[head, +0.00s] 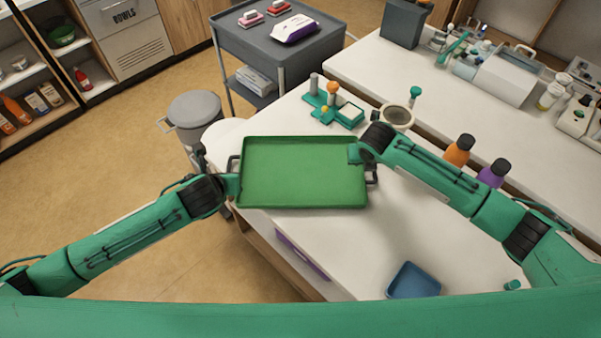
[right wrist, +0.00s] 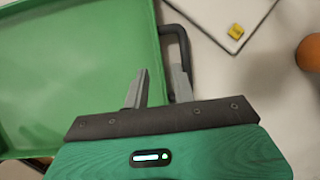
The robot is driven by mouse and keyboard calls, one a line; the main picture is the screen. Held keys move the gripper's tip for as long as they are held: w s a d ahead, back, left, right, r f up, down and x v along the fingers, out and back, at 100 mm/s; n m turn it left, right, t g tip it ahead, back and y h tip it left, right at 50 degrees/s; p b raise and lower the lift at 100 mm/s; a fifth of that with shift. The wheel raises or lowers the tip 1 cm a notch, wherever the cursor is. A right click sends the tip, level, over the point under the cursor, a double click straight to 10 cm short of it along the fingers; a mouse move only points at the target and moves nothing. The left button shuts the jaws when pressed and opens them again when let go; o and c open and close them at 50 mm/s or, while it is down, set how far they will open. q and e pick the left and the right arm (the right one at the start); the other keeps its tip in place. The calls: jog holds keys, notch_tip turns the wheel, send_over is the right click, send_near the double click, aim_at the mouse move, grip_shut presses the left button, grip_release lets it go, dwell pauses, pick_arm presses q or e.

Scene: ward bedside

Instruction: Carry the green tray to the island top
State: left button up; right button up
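The green tray (head: 303,172) is an empty shallow rectangle with dark handles at its short ends. In the head view it is level over the left end of a white top (head: 345,240); I cannot tell whether it touches it. My left gripper (head: 234,185) is at the tray's left end by the handle, its fingers too small to read. My right gripper (head: 357,153) is at the right end. In the right wrist view its fingers (right wrist: 158,82) are apart, beside the tray's rim (right wrist: 158,60) and the dark handle (right wrist: 184,45). Neither view labels the island top.
A blue bin (head: 413,281) stands at the white top's front; orange (head: 459,150) and purple (head: 494,173) bottles are at right. A teal stand (head: 335,108) is behind the tray. A grey cart (head: 278,45) and pedal bin (head: 195,113) stand at back left. Floor at left is clear.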

jog(key=v, duration=1)
jog(key=shift+r, duration=0.35)
jog(key=shift+s, duration=0.1)
